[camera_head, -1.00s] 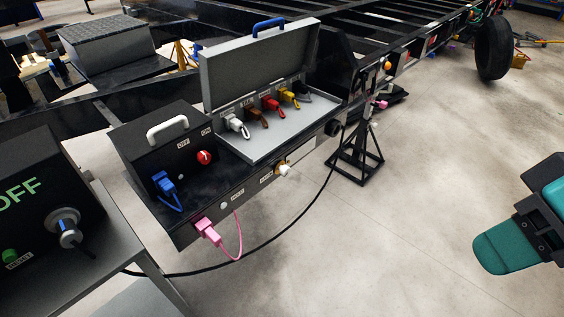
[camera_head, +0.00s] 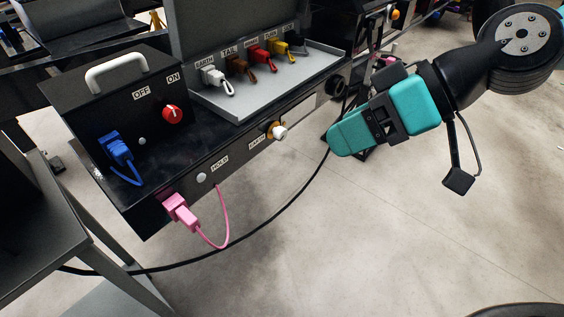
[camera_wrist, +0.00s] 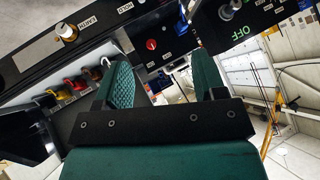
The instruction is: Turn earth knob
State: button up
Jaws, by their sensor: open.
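The earth knob (camera_head: 280,132) is a small white knob on a yellow base, on the front face of the black trailer beam beside an EARTH label. It also shows at the upper left of the wrist view (camera_wrist: 66,32). My gripper (camera_head: 345,136), with teal fingers, is to the right of the knob and apart from it in the head view. In the wrist view its two fingers (camera_wrist: 163,78) stand apart with nothing between them. The knob is outside the fingers there, up and to the left.
A grey open box (camera_head: 240,101) holds white, brown, red and yellow plugs above the knob. A black switch box (camera_head: 110,95) with a red knob (camera_head: 172,114) stands to its left. A pink plug (camera_head: 181,209) and cable hang lower left. Open floor lies in front.

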jog(key=w+f+t+y+b, duration=0.2)
jog(key=w+f+b, duration=0.2)
jog(key=f+b, duration=0.35)
jog(key=w+f+t+y+b, duration=0.2)
jog(key=w+f+b, duration=0.35)
jog(key=f, duration=0.25)
jog(key=m+t+b, duration=0.2)
jog(key=t+b, duration=0.4)
jog(key=b, duration=0.5)
send_near(284, 136)
jog(key=p+x, duration=0.2)
jog(key=x, duration=0.8)
jog(key=shift+a+p, duration=0.1)
jog(key=shift+p, duration=0.2)
jog(key=c, duration=0.9)
